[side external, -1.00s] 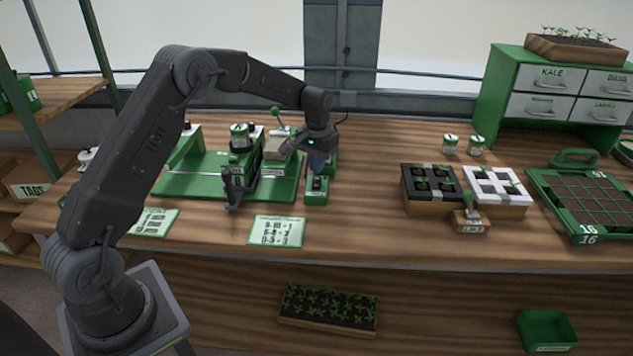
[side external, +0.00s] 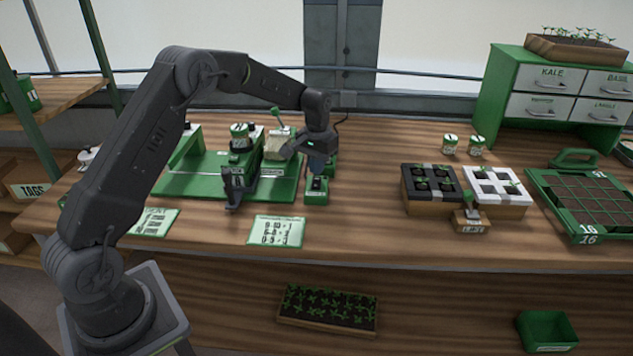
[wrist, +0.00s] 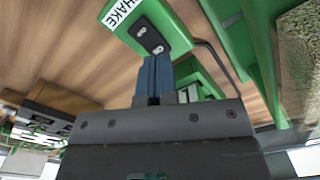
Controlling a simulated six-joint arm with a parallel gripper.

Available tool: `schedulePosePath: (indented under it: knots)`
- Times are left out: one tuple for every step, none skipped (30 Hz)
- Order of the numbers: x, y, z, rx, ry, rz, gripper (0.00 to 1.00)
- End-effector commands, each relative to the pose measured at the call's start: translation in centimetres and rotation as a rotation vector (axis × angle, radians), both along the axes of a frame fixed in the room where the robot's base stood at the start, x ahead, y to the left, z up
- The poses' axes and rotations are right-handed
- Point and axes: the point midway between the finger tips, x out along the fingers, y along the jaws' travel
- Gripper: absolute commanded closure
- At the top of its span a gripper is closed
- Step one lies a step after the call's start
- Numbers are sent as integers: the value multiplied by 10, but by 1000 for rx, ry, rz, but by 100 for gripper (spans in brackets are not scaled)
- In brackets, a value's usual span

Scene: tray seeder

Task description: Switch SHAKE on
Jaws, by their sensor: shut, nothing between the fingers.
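The SHAKE switch box (wrist: 164,14) is a small green block with a white SHAKE label (wrist: 122,13) and a black switch plate (wrist: 148,35). It also shows in the side view as a green box (side external: 316,198) at the right end of the green seeder. My gripper (wrist: 154,68) has its blue fingers closed together, empty, with the tips close to the near edge of the switch plate in the wrist view. In the side view my gripper (side external: 317,166) is just above and behind the box. I cannot tell whether the tips touch the switch.
The green seeder base (side external: 215,188) lies to the left, with a black bracket (side external: 232,188) near the box. A printed card (side external: 275,231) lies in front. Black and white cell trays (side external: 495,190) stand to the right. Bare wooden bench (side external: 365,205) lies between.

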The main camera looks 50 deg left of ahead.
Motion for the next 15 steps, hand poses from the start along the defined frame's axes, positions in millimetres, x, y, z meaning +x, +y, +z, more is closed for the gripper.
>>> schedulePosePath:
  knots:
    - [0,0,-1,0,1,0,100]
    - [0,0,-2,0,1,0,100]
    - [0,0,-2,0,1,0,100]
    - [0,0,-3,0,1,0,100]
    - [0,0,-3,0,1,0,100]
    - [0,0,-4,0,1,0,100]
    - [0,0,-4,0,1,0,100]
    - [0,0,-4,0,1,0,100]
    - [0,0,-5,0,1,0,100]
    - [0,0,-5,0,1,0,100]
    - [0,0,-6,0,1,0,100]
    - [0,0,-7,-1,2,0,100]
    - [0,0,-7,-1,2,0,100]
    - [0,0,-7,-1,2,0,100]
    - [0,0,-8,-1,2,0,100]
